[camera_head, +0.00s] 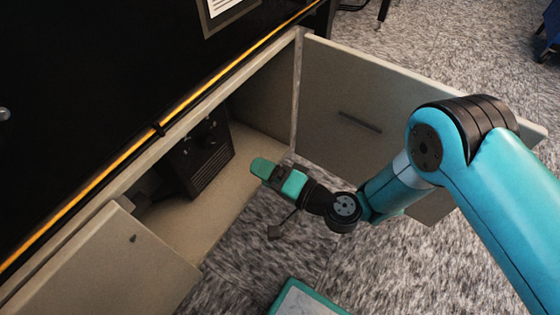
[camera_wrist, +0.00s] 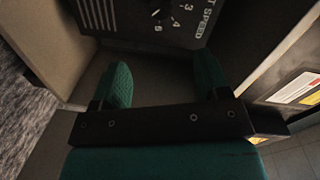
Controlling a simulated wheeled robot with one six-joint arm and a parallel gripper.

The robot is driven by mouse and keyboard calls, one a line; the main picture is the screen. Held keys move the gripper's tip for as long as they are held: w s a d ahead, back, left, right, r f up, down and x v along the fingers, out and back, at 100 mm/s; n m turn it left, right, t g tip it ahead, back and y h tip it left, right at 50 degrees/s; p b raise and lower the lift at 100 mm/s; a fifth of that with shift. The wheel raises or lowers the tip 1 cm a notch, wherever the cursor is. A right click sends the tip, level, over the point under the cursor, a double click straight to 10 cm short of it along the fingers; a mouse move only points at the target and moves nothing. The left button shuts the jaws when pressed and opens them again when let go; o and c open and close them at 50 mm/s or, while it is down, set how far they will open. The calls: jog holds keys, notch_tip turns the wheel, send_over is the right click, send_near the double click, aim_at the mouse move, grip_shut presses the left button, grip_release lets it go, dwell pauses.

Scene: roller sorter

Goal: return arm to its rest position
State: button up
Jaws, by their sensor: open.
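My gripper (camera_head: 266,174) is at the end of my teal arm, at the mouth of an open cabinet in the head view. In the wrist view my gripper (camera_wrist: 163,86) shows two teal fingers spread apart with nothing between them. A black control box (camera_head: 203,158) with a knob and a vented front stands inside the cabinet, just left of the fingers and apart from them. In the wrist view the box (camera_wrist: 130,18) fills the top, with part of a dial and the word "SPEED". The knob's full setting is cut off there.
An open cabinet door (camera_head: 370,130) with a dark handle stands right of the opening, partly behind my arm. Another door (camera_head: 120,265) stands at the lower left. A dark surface with an orange strip (camera_head: 150,145) lies above.

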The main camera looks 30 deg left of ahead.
jog(key=shift+d, duration=0.2)
dwell(0.4)
jog(key=w+d+r+n+g+h+p, duration=0.1)
jog(key=w+d+r+n+h+p, duration=0.3)
jog(key=r, duration=0.8)
jog(key=w+d+r+n+g+p, duration=0.15)
jog(key=d+r, duration=0.35)
jog(key=r, duration=0.8)
jog(key=s+d+r+m+t+h+p, duration=0.1)
jog(key=s+d+r+h+p, duration=0.2)
jog(key=d, duration=0.6)
jog(key=s+d+r+m+t+h, duration=0.1)
jog(key=s+d+r+h, duration=0.2)
jog(key=d+r, duration=0.5)
jog(key=s+d+r+t+h+p, duration=0.1)
jog(key=s+d+r+h+p, duration=0.2)
jog(key=d, duration=0.8)
notch_tip(320, 180, up, 37)
jog(key=p, duration=3.6)
jog(key=shift+s, duration=0.25)
